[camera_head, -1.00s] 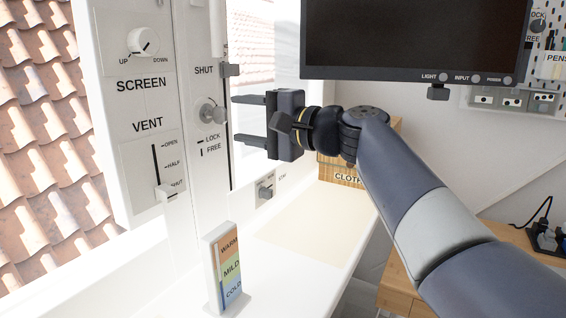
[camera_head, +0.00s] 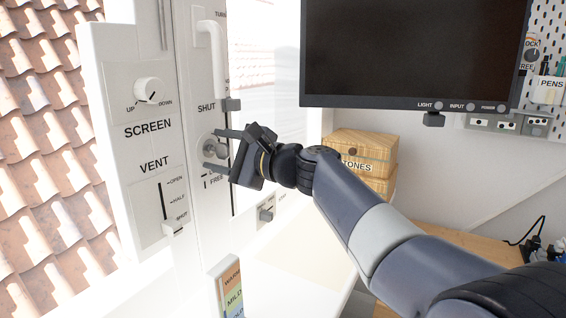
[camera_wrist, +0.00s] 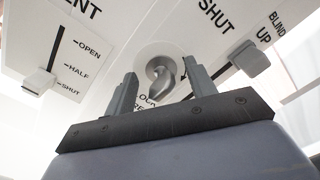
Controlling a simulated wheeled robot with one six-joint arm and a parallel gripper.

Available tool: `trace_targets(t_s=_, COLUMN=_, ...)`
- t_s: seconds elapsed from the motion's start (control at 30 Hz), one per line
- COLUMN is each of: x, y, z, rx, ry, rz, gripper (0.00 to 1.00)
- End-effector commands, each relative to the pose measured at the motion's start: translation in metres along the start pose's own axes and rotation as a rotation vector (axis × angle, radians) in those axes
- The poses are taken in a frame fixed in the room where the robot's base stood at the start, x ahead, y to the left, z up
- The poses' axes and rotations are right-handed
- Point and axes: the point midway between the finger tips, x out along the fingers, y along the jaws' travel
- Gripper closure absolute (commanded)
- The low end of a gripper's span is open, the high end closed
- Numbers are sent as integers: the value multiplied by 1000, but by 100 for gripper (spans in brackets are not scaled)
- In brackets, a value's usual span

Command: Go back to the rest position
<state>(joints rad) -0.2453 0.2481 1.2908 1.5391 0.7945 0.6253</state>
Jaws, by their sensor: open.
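My gripper (camera_head: 222,156) is open, with its two fingers apart and pointing left toward the window frame panel. In the head view the fingers appear in front of the lock knob (camera_head: 209,147). In the wrist view the lock knob (camera_wrist: 161,76) shows beyond and between the fingertips (camera_wrist: 158,90). Nothing is held. Whether a finger touches the knob I cannot tell. The knob's plate sits below the SHUT label, and the LOCK/FREE marks are partly hidden by the gripper.
The vent slider (camera_head: 172,231) sits at SHUT. A blind slider (camera_head: 232,104), a white window handle (camera_head: 214,60) and a small lower switch (camera_head: 266,213) are close to the gripper. A monitor (camera_head: 415,50), wooden boxes (camera_head: 362,150) and a temperature sign (camera_head: 230,290) stand around the desk.

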Motion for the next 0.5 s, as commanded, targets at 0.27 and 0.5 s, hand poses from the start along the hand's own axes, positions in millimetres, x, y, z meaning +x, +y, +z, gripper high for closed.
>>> trace_targets(t_s=0.27, x=0, y=-5, z=3, rx=225, ry=1, rz=0, gripper=47)
trace_targets(t_s=0.5, x=0, y=-6, z=2, rx=407, ry=1, rz=0, gripper=47)
